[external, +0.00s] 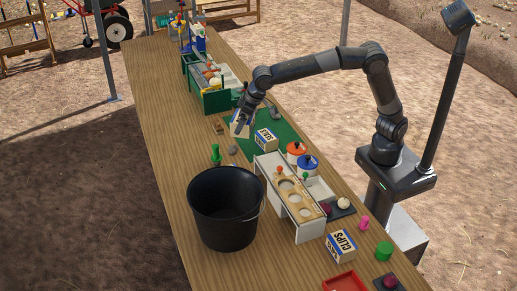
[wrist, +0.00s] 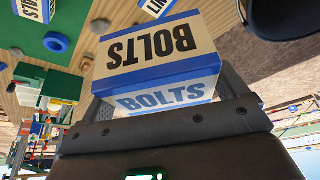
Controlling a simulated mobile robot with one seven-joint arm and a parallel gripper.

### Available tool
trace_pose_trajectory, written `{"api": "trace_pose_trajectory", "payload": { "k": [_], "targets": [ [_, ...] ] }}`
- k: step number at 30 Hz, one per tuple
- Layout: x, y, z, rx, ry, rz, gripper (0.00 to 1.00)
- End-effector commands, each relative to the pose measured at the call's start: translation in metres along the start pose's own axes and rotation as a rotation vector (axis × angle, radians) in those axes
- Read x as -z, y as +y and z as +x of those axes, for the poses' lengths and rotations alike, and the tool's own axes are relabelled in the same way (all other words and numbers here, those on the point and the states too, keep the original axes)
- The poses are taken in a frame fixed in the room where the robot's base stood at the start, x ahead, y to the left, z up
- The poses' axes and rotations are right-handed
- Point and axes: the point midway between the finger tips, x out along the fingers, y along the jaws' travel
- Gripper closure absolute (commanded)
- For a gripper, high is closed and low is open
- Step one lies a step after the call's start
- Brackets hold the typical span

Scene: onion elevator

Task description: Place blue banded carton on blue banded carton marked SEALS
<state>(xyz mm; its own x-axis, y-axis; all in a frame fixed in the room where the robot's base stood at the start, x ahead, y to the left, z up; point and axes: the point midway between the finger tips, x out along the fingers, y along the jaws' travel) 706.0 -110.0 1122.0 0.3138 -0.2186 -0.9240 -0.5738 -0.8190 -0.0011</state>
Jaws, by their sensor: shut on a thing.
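My gripper (wrist: 168,105) is shut on a white carton with blue bands marked BOLTS (wrist: 160,50); in the external view the held carton (external: 238,128) is partly hidden by the gripper, at the left edge of the green mat. Another blue banded carton (external: 265,138) stands on the table just to its right, apart from it; its lettering is too small to read surely. In the wrist view a blue banded carton (wrist: 34,9) at the top left shows part of a word ending in LS. A second carton (wrist: 155,8) is cut off at the top edge.
A black bucket (external: 223,208) stands in front, with a green peg figure (external: 215,154) behind it. A white rack with round holes (external: 285,185), two lidded pots (external: 307,163) and a CLIPS carton (external: 341,246) stand to the right. A green bin (external: 208,98) is behind.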

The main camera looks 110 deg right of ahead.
Motion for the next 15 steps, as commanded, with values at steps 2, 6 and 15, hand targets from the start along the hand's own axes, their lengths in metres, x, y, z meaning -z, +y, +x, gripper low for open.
{"api": "trace_pose_trajectory", "payload": {
  "k": [2,6,15],
  "targets": [
    [0.003,0.047,-0.001,-0.023,0.000,0.061,0.41],
    [-0.001,0.123,-0.001,-0.064,-0.001,0.158,0.41],
    [-0.044,0.276,0.001,-0.151,-0.001,0.370,0.41]
  ]
}}
